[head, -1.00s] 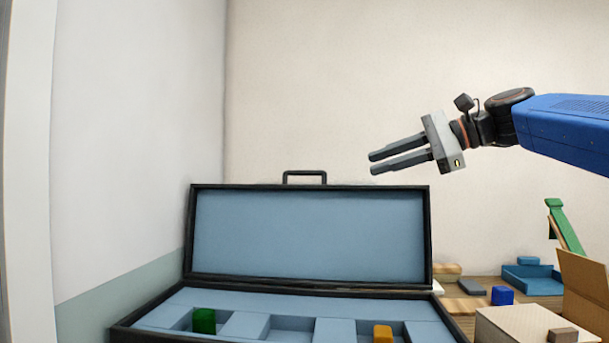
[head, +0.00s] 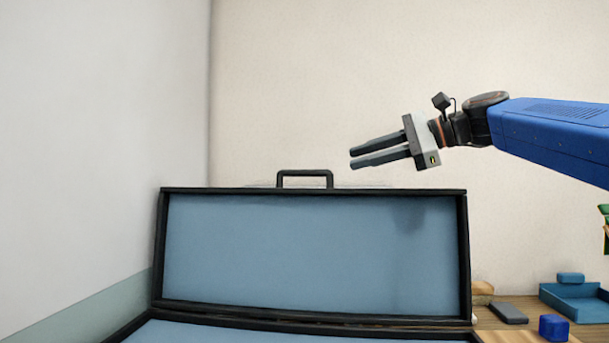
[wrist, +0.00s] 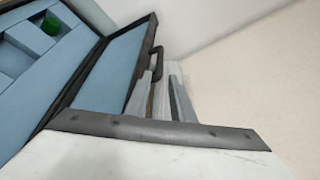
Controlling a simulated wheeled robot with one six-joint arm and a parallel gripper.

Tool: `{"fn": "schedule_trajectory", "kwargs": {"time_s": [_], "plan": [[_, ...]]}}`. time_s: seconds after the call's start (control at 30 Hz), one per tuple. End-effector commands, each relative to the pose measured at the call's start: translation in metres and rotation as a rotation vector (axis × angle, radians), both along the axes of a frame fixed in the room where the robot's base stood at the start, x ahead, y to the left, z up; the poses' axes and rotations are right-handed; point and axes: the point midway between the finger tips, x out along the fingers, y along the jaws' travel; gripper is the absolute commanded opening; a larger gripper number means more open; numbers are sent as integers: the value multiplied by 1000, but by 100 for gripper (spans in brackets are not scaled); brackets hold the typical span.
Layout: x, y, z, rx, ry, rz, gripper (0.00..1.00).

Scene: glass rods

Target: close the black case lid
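The black case lid (head: 315,250) stands open and upright, with a blue lining and a black rim. Its handle (head: 305,172) sticks up from the top edge. Only the back strip of the case's blue-lined base (head: 250,333) shows at the bottom of the head view. My gripper (head: 351,158) is above the lid's top edge, right of the handle, fingers pointing left with a gap between them. It is open and empty. In the wrist view the lid (wrist: 108,68) and its handle (wrist: 156,60) show beside the fingers; I cannot tell whether anything touches.
A green block (wrist: 50,24) sits in a base compartment. On the wooden surface right of the case are a blue block (head: 553,327), a dark grey piece (head: 508,313) and a blue tray (head: 580,305). A wall stands close on the left.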

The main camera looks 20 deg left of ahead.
Motion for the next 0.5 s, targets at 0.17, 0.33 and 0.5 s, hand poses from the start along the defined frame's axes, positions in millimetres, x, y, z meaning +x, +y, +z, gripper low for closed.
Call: {"fn": "schedule_trajectory", "kwargs": {"time_s": [0.17, 0.33, 0.5], "plan": [[1, 32, -9, 0, 2, 2, 22], [3, 61, -17, -1, 1, 3, 22], [5, 90, -25, -1, 1, 2, 22]]}}
